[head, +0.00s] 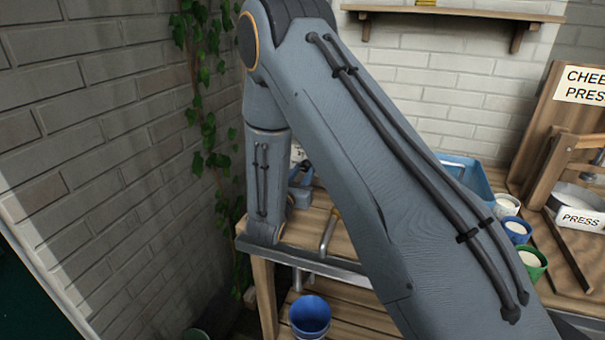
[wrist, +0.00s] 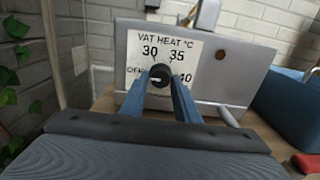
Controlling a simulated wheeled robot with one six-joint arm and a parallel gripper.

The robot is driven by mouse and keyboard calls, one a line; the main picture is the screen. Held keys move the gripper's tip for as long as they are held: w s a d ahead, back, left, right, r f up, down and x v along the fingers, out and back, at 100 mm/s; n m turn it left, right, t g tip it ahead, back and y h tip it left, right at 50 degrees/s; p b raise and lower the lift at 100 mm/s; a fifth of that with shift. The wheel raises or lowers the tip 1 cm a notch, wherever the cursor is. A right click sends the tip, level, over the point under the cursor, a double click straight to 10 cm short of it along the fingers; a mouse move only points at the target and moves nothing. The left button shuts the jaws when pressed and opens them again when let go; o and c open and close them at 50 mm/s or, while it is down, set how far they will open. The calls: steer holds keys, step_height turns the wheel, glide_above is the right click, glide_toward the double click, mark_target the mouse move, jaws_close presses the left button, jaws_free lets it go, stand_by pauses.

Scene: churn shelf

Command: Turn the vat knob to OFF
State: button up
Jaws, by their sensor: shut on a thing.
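The vat heat control box (wrist: 208,60) is a light grey panel with a white dial plate reading 30, 35, 40 and OFF. Its round dark knob (wrist: 160,76) sits between my blue fingers in the wrist view. My gripper (wrist: 159,82) is shut on the knob, one finger on each side. A short white mark on the knob seems to point left, towards the OFF label (wrist: 135,70), which my left finger partly covers. In the head view my gripper (head: 301,183) is at the bench's far left, and my arm hides most of the box.
A blue tub (wrist: 290,105) stands right of the box. A brick wall (head: 110,130) with ivy (head: 207,130) is close on the left. Several small pots, including a green one (head: 530,262), stand right of my arm. A blue bucket (head: 310,315) is on the lower shelf.

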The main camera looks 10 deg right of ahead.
stand_by(0.4)
steer(key=o, duration=1)
steer(key=shift+b+v, duration=0.95)
steer(key=shift+v, duration=2.95)
